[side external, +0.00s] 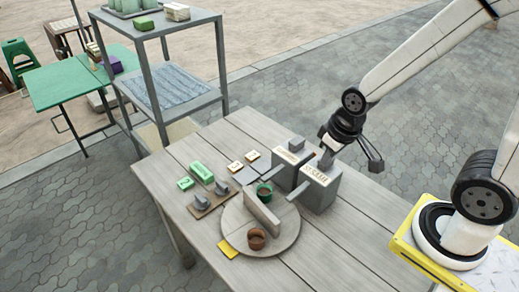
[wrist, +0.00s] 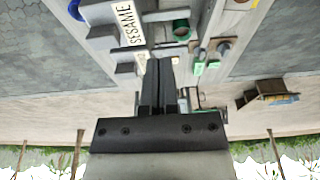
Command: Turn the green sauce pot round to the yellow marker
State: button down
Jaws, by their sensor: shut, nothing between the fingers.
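The green sauce pot (side external: 264,194) stands on the round turntable (side external: 236,222), on the far side of an upright grey divider (side external: 262,214). A brown pot (side external: 256,239) stands on the near side. The yellow marker (side external: 228,248) lies on the table at the turntable's front-left edge. My gripper (side external: 326,161) is above the grey boxes, to the right of the turntable and apart from the green pot.
Grey boxes stand right of the turntable, one labelled SESAME (side external: 318,188). A shelf (side external: 165,85) stands at the table's back left.

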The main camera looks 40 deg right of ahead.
jog(key=c, duration=0.7)
grip_release()
jog(key=shift+o, duration=0.9)
jog(key=shift+w+a+f, duration=0.1)
jog(key=shift+w+a, duration=0.05)
jog(key=shift+w, duration=0.1)
jog(key=m+g, duration=0.1)
jog(key=g, duration=0.2)
send_over(261, 205)
notch_tip(261, 205, down, 12)
jog(key=shift+f, duration=0.55)
jog(key=shift+f, duration=0.1)
jog(key=shift+f, duration=3.8)
